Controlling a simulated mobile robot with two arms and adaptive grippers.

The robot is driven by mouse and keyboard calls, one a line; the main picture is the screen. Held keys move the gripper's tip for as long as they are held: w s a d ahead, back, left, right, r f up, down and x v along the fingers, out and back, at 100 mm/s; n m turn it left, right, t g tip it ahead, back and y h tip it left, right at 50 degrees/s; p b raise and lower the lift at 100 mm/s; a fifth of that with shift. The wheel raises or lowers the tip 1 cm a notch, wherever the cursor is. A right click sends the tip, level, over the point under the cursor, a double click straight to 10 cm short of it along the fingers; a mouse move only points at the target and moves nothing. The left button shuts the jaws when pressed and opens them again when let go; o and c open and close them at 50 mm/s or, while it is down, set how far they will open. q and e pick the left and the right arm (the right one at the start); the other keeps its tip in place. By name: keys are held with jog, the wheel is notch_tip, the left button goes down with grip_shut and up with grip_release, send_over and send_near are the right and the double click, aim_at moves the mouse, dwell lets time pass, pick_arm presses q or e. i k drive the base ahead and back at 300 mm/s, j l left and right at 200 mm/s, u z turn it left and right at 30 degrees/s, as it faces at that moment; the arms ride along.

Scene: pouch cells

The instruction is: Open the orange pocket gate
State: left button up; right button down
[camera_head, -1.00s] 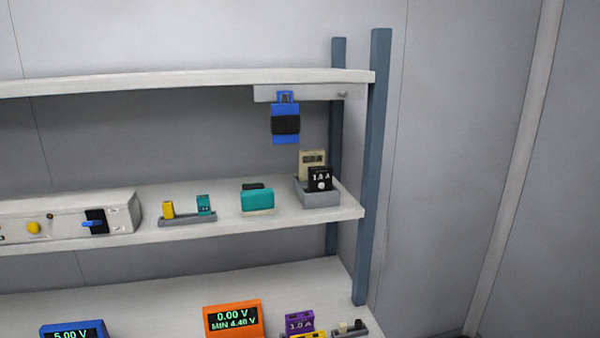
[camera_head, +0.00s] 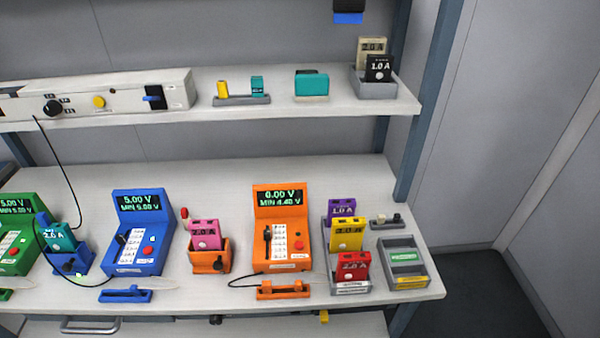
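The orange pocket (camera_head: 196,263) stands on the lower shelf, left of the orange meter (camera_head: 262,213). A pink cell (camera_head: 206,236) stands upright in it, its lower part hidden by the pocket's front. A small black part (camera_head: 218,265), like a knob or latch, sits on the pocket's front. I cannot tell from this view whether the gate is open or shut. The orange meter reads 0.00 V, MIN 4.40 V. Neither of my grippers is in view.
A blue meter (camera_head: 144,201) and a blue pocket (camera_head: 84,263) holding a teal cell (camera_head: 61,238) stand to the left. An orange clip piece (camera_head: 283,291) lies by the front edge. Purple, yellow and red (camera_head: 354,267) cells stand in a grey rack at right.

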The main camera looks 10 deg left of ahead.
aim_at(218, 256)
jog(key=j+u, duration=0.15)
jog(key=u, duration=0.3)
jog(key=i+u, duration=0.15)
jog(key=u, duration=0.35)
jog(key=i+j, duration=0.1)
jog(key=j, duration=0.15)
jog(key=i+j, duration=0.15)
jog(key=k+j+u, duration=0.05)
jog(key=j, duration=0.05)
